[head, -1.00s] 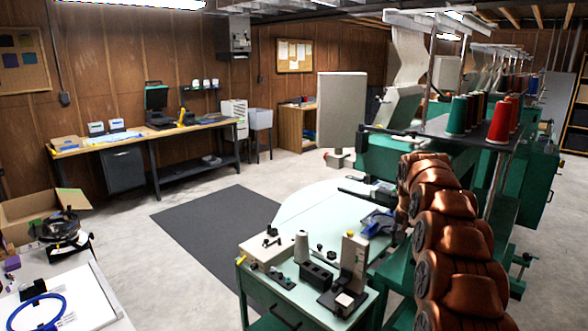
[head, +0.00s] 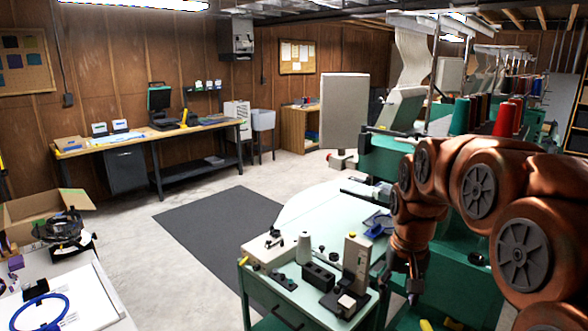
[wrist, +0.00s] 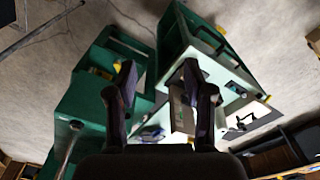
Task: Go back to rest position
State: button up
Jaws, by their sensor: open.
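My gripper (head: 405,283) hangs below my copper-coloured arm at the right of the head view, pointing down beside the right edge of the pale green worktable (head: 318,222). In the wrist view my gripper (wrist: 158,85) shows two dark fingers spread apart with nothing between them. The table and green machine parts (wrist: 95,115) lie beyond the fingers. I cannot tell how far the fingertips are from the table edge.
A small device (head: 352,272), a black block (head: 318,277) and a white cone (head: 304,247) stand on the table near my gripper. Red thread cones (head: 505,120) stand on the machine behind my arm. A dark mat (head: 215,235) and bare floor lie left.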

jog(key=s+a+f+n+g, duration=0.1)
jog(key=s+f, duration=0.2)
jog(key=s, duration=1.2)
jog(key=s+a+f+n+g, duration=0.1)
jog(key=s+a+f, duration=0.1)
jog(key=s, duration=1.2)
jog(key=shift+s+a+f, duration=0.15)
jog(key=shift+s+f, duration=0.25)
jog(key=shift+f, duration=0.15)
